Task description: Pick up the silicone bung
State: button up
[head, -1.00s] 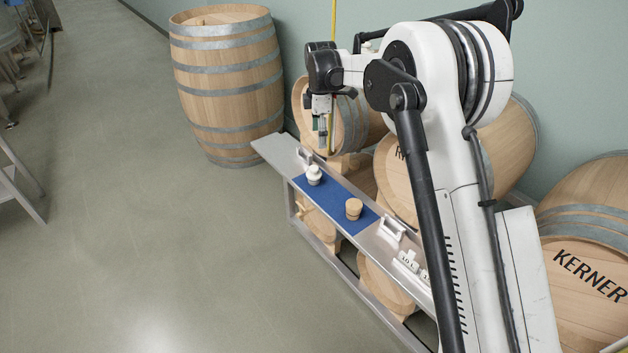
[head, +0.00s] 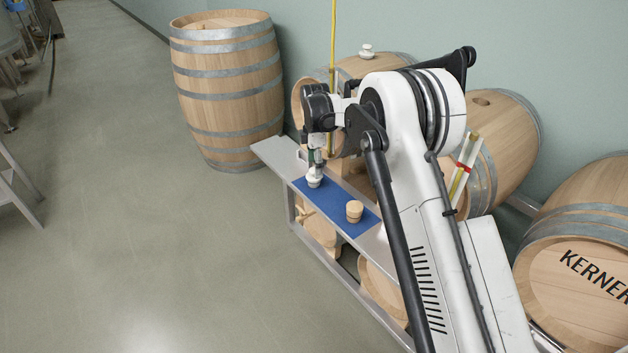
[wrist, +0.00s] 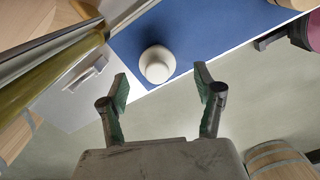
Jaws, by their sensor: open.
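The white silicone bung (head: 314,181) stands upright on the blue mat (head: 332,213), near its far end. My gripper (head: 317,165) is just above it in the head view and overlaps its top there. In the wrist view the bung (wrist: 157,64) is pale and round, lying ahead of the gap between my fingertips (wrist: 162,85). The two green-padded fingers are spread wide with nothing held between them. I cannot tell exactly how far the fingertips are above the bung.
A wooden bung (head: 354,211) stands on the mat nearer me. The narrow metal shelf (head: 270,152) runs in front of several barrels. A white stopper (head: 367,50) sits on a barrel behind. A yellow upright hose or pole (head: 333,60) stands close behind my gripper. The floor (head: 200,260) at left is open.

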jog(key=f, duration=0.2)
jog(key=f+b, duration=0.1)
jog(key=f, duration=0.2)
jog(key=shift+w+a, duration=0.1)
jog(key=shift+w, duration=0.1)
jog(key=c, duration=1.2)
